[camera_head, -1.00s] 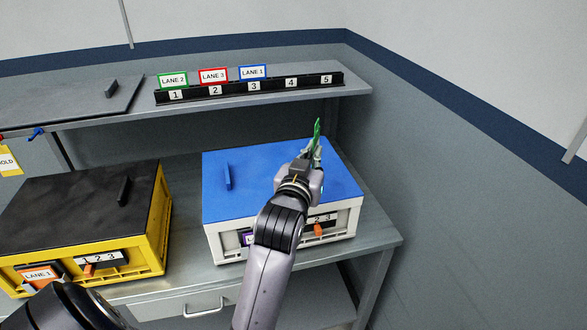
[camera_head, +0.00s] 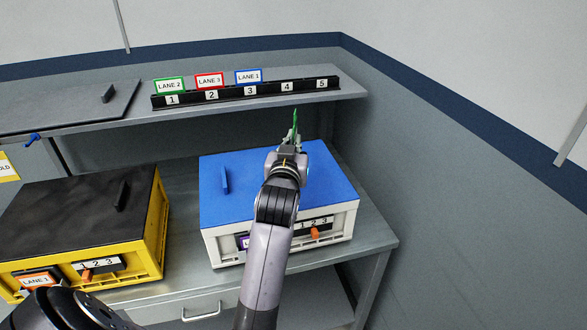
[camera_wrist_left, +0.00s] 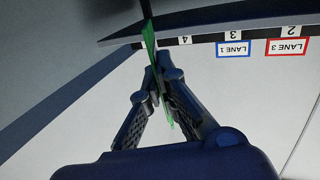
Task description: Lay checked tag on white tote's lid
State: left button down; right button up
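The white tote (camera_head: 213,249) stands on the bench with a blue lid (camera_head: 250,200) on it; the lid has a small blue handle on its left part. My left gripper (camera_head: 292,138) is over the far part of the lid in the head view. It is shut on a thin green tag (camera_head: 295,120), which sticks up from the fingertips and is seen nearly edge-on. In the left wrist view the green tag (camera_wrist_left: 150,40) is pinched between both fingers; no lettering on it is readable. My arm hides part of the lid and tote front. My right gripper is not in view.
A yellow tote (camera_head: 150,262) with a black lid (camera_head: 70,205) stands to the left. Above the bench is a shelf (camera_head: 335,94) with a black numbered rack (camera_head: 320,86) holding green, red and blue lane cards. A grey wall rises at right.

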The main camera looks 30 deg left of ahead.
pick_arm(q)
notch_tip(320, 180, down, 8)
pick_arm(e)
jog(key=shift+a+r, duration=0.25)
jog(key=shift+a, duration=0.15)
pick_arm(q)
jog(key=shift+f, duration=0.55)
jog(key=c, duration=1.8)
grip_release()
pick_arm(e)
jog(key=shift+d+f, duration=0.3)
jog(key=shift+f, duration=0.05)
pick_arm(q)
jog(key=shift+r, duration=0.1)
